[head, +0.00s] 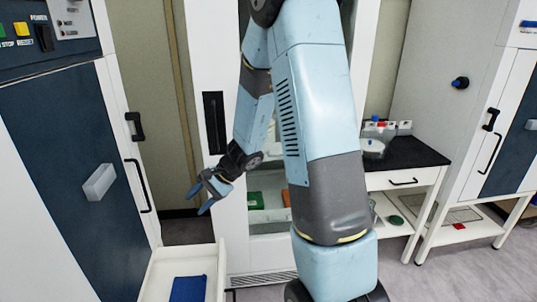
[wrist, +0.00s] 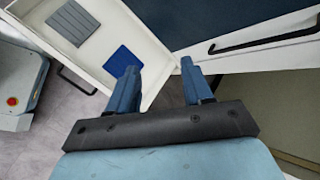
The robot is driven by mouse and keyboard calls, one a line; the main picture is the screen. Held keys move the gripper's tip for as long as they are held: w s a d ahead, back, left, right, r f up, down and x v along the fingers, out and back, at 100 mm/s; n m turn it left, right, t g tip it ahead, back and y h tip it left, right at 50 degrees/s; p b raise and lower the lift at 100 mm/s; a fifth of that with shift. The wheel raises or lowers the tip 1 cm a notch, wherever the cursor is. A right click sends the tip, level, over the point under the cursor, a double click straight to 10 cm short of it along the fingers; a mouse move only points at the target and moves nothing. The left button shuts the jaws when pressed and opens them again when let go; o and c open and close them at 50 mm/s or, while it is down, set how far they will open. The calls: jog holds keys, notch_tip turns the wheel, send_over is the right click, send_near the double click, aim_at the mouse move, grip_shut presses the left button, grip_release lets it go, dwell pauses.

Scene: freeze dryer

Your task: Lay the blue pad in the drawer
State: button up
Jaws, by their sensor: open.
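The blue pad (head: 188,289) lies flat inside the open white drawer (head: 212,262) at the bottom left of the head view. In the wrist view the blue pad (wrist: 122,61) lies in the drawer (wrist: 141,35) near one corner, apart from a grey ribbed piece (wrist: 73,22). My gripper (head: 198,198) is above and beyond the drawer in the head view, fingers apart, with nothing between them. In the wrist view my gripper (wrist: 158,80) is open, its fingers near the drawer's edge.
A dark blue cabinet door (head: 65,165) with black handles stands left of the drawer. A white cabinet with a glass front holds a green item (head: 256,201). A black-topped table (head: 402,153) stands at right. Grey floor is clear at lower right.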

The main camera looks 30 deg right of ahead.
jog(key=s+d+r+n+h, duration=0.25)
jog(key=s+r+n, duration=0.45)
jog(key=s+r, duration=0.6)
jog(key=s+d+r+n+t+h, duration=0.3)
jog(key=s+d+r+h, duration=0.3)
jog(key=s+r, duration=0.5)
jog(key=d, duration=0.2)
jog(key=shift+s+d+r, duration=0.15)
jog(key=shift+d+r, duration=0.05)
jog(key=shift+d, duration=0.1)
jog(key=shift+c, duration=0.7)
jog(key=shift+a, duration=0.15)
